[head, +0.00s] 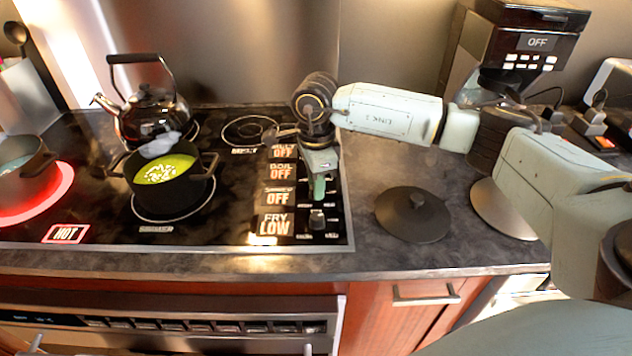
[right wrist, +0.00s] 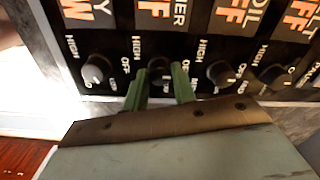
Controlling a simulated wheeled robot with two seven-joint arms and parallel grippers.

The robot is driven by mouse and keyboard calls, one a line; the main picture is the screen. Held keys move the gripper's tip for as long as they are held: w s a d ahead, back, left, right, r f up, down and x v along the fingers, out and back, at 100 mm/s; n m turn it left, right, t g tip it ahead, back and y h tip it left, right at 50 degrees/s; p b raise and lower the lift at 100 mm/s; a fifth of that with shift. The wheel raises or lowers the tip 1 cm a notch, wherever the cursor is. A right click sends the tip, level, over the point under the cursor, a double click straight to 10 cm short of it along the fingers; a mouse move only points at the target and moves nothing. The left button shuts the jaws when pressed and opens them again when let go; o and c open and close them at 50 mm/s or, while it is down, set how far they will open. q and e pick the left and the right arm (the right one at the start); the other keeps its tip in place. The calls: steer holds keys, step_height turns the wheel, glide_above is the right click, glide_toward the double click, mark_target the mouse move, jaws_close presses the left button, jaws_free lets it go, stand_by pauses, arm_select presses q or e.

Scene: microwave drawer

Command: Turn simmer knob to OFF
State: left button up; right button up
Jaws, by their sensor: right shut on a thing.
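The stove's control strip has a row of knobs beside lit displays. The simmer knob (right wrist: 158,76) is dark and sits between the two green fingers of my right gripper (right wrist: 160,70) in the right wrist view. That gripper (head: 319,190) is shut on the knob and partly hides it. The simmer display (head: 278,197) reads OFF. The knob's pointer cannot be made out. My left gripper is not in view.
The fry knob (right wrist: 96,72) is close beside my fingers; its display (head: 274,223) reads LOW. The boil knob (right wrist: 221,73) is on the other side. A pot of green soup (head: 170,190) and a kettle (head: 150,112) stand left. A dark lid (head: 411,215) lies right.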

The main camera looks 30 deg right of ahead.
steer(key=o, duration=1)
step_height(320, 180, up, 13)
steer(key=shift+r, duration=0.2)
stand_by(0.5)
